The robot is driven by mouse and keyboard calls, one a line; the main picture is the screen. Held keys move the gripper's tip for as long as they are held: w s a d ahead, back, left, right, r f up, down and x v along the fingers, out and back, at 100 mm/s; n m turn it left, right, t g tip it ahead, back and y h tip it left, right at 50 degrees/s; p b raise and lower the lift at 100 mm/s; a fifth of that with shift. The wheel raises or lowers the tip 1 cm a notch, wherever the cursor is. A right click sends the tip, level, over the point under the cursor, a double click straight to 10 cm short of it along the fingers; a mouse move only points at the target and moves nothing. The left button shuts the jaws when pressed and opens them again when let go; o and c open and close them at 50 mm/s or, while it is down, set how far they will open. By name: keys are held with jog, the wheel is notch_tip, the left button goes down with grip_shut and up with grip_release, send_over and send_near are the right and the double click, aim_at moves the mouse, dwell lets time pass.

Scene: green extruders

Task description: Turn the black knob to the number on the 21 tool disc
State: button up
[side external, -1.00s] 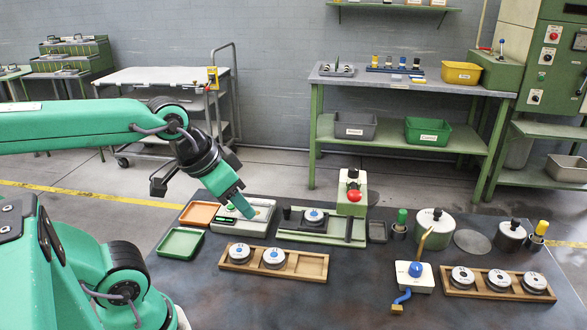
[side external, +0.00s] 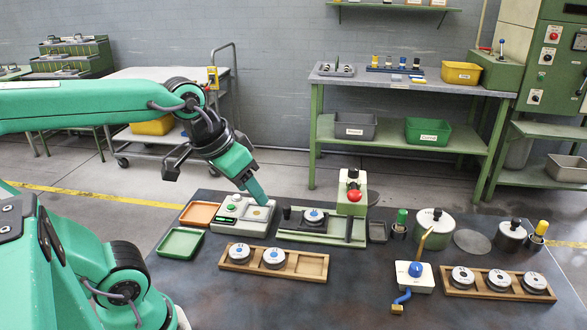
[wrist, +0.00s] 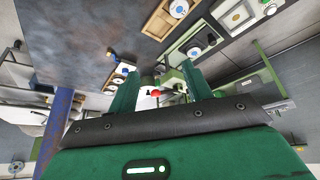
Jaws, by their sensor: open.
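My gripper (side external: 262,195) is open and empty, tilted downward in the air by the green fixture and the back-right corner of the pale control box (side external: 236,222). Its two green fingers stand apart in the wrist view (wrist: 160,85). A black knob (side external: 352,173) tops the pale green press; other black knobs sit on a round green pot (side external: 437,213) and a smaller pot (side external: 515,223). A tool disc (side external: 314,215) lies in the green fixture. More discs sit in the left wooden rack (side external: 313,264) and the right wooden rack (side external: 454,288). Their numbers are too small to read.
The press has a red ball (side external: 355,196). An orange tray (side external: 199,214) and a green tray (side external: 180,242) lie left of the control box. A white box with a blue knob (side external: 416,268) stands at the front right. The table (side external: 350,300) is bare at front centre.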

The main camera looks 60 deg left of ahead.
jog(key=w+a+r+n+g, duration=0.15)
jog(key=w+r+n, duration=0.35)
jog(key=w, duration=0.5)
jog(key=n+g, duration=0.3)
jog(key=n, duration=0.6)
send_over(353, 169)
jog(key=f, duration=0.8)
jog(key=shift+s, duration=0.25)
jog(key=shift+w+a+f+g, duration=0.1)
jog(key=shift+w+f+g, duration=0.15)
jog(key=shift+f, duration=0.1)
jog(key=shift+w+f, duration=0.1)
jog(key=shift+f, duration=3.8)
